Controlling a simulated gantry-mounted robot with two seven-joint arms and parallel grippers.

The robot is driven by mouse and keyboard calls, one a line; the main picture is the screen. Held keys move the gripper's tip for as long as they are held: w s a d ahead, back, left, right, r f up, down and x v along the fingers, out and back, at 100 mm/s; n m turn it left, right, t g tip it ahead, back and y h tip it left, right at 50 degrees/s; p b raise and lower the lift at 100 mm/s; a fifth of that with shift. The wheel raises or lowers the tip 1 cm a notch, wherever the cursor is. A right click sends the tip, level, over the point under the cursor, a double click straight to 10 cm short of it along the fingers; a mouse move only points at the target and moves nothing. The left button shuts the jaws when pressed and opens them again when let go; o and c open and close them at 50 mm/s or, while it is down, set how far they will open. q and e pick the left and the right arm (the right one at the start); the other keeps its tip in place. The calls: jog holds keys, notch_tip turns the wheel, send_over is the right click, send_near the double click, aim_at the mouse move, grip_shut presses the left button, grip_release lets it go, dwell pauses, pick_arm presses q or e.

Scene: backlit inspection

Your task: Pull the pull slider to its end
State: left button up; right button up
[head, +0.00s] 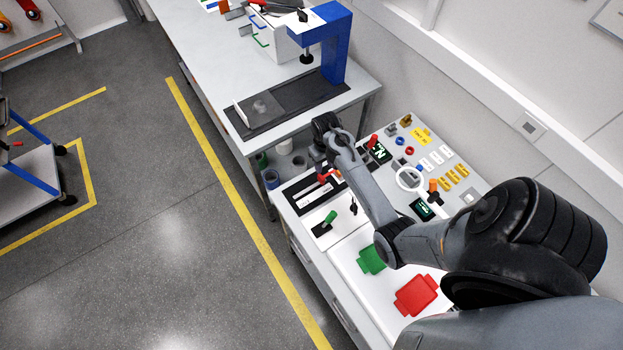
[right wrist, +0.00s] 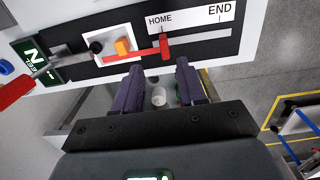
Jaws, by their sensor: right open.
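The pull slider has a red handle (right wrist: 165,47) on a red bar, and it stands at the HOME mark of a slotted track (right wrist: 205,45) on a black panel. A white strip (right wrist: 190,22) reads HOME and END, with END to the right in the right wrist view. The red handle also shows in the head view (head: 325,177). My right gripper (right wrist: 158,68) is open and empty, its two dark fingers pointing at the panel with the handle just beyond their tips, not held. It shows small in the head view (head: 321,158). My left gripper is not in view.
An orange block (right wrist: 122,46) in a white frame sits left of the handle. A red lever (right wrist: 15,90) and a lit N display (right wrist: 32,55) are further left. In the head view, a green handle (head: 329,218) stands nearby, and a blue press (head: 330,40) stands behind.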

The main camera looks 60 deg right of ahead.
aim_at(321, 177)
jog(key=shift+w+f, duration=0.15)
jog(key=shift+w, duration=0.4)
notch_tip(321, 177, down, 10)
jog(key=shift+r, duration=0.1)
grip_shut()
dwell(0.3)
